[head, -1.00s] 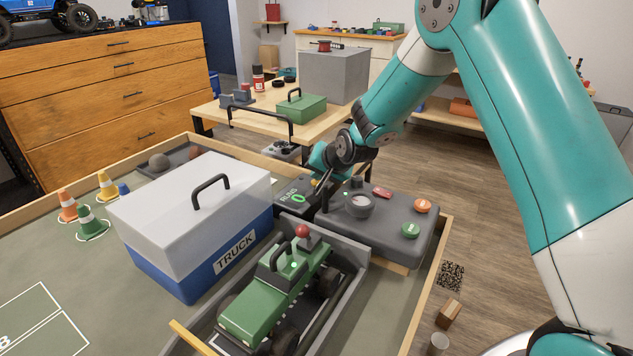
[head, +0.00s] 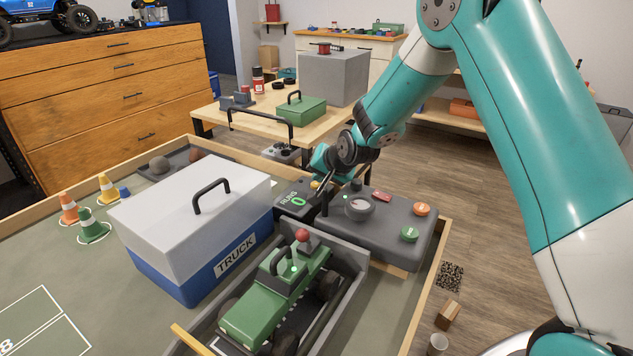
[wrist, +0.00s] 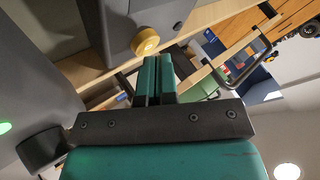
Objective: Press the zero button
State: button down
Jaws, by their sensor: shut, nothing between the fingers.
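The small dark RUNS counter box (head: 290,205) stands on the table's far edge side, its green display reading 0. A round yellow button (head: 315,185), which looks like the zero button, sits on the box. In the wrist view the yellow button (wrist: 145,42) is just beyond and slightly left of my fingertips. My gripper (wrist: 156,62) is shut and empty, with its teal fingers together. They look close to the button, but I cannot tell whether they touch it. In the head view my gripper (head: 324,188) is partly hidden by its own wrist.
A grey control box (head: 385,235) with a knob, red switch, orange and green buttons stands right of the counter. A green truck (head: 265,305) sits in a grey bay in front. A TRUCK case (head: 165,255) stands left. A wooden table (head: 220,112) lies behind.

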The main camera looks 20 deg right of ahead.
jog(key=shift+w+r, duration=0.1)
jog(key=shift+r, duration=0.2)
jog(key=shift+r, duration=0.25)
notch_tip(320, 180, up, 4)
jog(key=p, duration=0.3)
jog(key=shift+r+p, duration=0.25)
jog(key=shift+p, duration=0.1)
jog(key=shift+a, duration=0.1)
jog(key=s+a+r+n+g+y+p, duration=0.1)
jog(key=s+a+r+n+g+p, duration=0.2)
jog(key=s+r, duration=0.55)
jog(key=s+a+r+n+g+y+p, duration=0.1)
jog(key=s+a+r+n+p, duration=0.15)
jog(key=s+a+r, duration=0.4)
jog(key=s+r+n+g+p, duration=0.1)
jog(key=s+r+n+g, duration=0.1)
jog(key=s, duration=1)
jog(key=s+r+n+g+p, duration=0.2)
jog(key=s+r+n, duration=0.2)
jog(key=s, duration=0.8)
jog(key=shift+s+d+r+n+g, duration=0.2)
jog(key=shift+s+n+g, duration=0.15)
jog(key=shift+n, duration=0.6)
